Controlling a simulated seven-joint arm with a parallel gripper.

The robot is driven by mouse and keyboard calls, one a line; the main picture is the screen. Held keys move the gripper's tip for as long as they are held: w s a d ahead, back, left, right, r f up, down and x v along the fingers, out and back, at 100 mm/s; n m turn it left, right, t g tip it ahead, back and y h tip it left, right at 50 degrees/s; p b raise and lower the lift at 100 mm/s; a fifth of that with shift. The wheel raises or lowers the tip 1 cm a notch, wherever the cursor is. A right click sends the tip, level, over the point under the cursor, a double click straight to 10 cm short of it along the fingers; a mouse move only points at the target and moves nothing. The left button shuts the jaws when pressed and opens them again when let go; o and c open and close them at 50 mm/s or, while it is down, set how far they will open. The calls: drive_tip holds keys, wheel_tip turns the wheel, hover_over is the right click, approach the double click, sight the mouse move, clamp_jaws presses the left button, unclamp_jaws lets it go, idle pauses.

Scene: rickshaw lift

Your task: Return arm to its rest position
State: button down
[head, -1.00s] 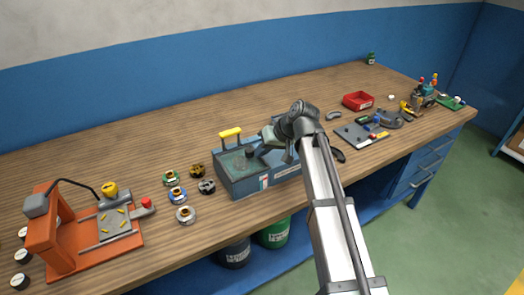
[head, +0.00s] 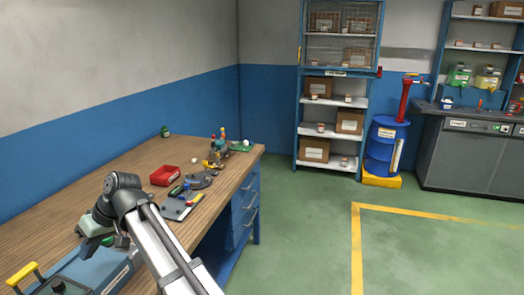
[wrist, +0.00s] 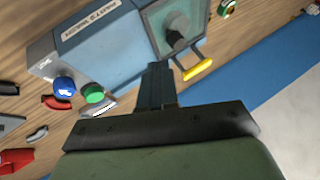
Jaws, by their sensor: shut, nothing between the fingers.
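My gripper (head: 86,243) is at the end of my raised arm at the left of the head view. It is shut and empty, above the blue parts washer (head: 108,268) on the wooden workbench (head: 57,222). In the wrist view the closed fingers of my gripper (wrist: 155,78) point towards the side of the parts washer (wrist: 100,42), with its yellow handle (wrist: 198,69) to the right of them. A blue button (wrist: 64,87) and a green button (wrist: 93,94) show to the left of the fingers. I cannot tell the exact gap to the washer.
A red tray (head: 165,175) and a grey mat with tools (head: 175,208) lie further along the bench. Shelves (head: 333,130) and a blue drum (head: 383,145) stand at the back. The green floor (head: 300,235) right of the bench is clear.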

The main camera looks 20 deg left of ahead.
drive_tip(key=w+d+f+m+t+h, duration=0.1)
drive_tip(key=w+d+f+m+t, duration=0.15)
drive_tip(key=w+d+f, duration=0.95)
drive_tip(key=w+d+f+m+t, duration=0.1)
drive_tip(key=w+d+f+m, duration=0.3)
drive_tip(key=w+d+f, duration=0.6)
drive_tip(key=w+d+f+m+h, duration=0.15)
drive_tip(key=d+f, duration=0.35)
drive_tip(key=d, duration=0.7)
drive_tip(key=w+d+f+m+t+h, duration=0.1)
drive_tip(key=d+f+m, duration=0.25)
drive_tip(key=d, duration=0.95)
drive_tip(key=w+d+f+m+h, duration=0.15)
drive_tip(key=d+f, duration=0.35)
drive_tip(key=d, duration=0.7)
drive_tip(key=s+d+f+m+h, duration=0.1)
drive_tip(key=s+d+f+m, duration=0.15)
drive_tip(key=d, duration=0.45)
drive_tip(key=s+d+f+m, duration=0.1)
drive_tip(key=s+d+f, duration=0.25)
drive_tip(key=d, duration=0.45)
drive_tip(key=s+f+g, duration=0.3)
drive_tip(key=s+f, duration=0.7)
drive_tip(key=s, duration=0.4)
drive_tip(key=s+f+g, duration=0.4)
drive_tip(key=s+f, duration=0.5)
drive_tip(key=s, duration=0.6)
drive_tip(key=shift+a+f, duration=0.2)
drive_tip(key=shift+f, duration=0.2)
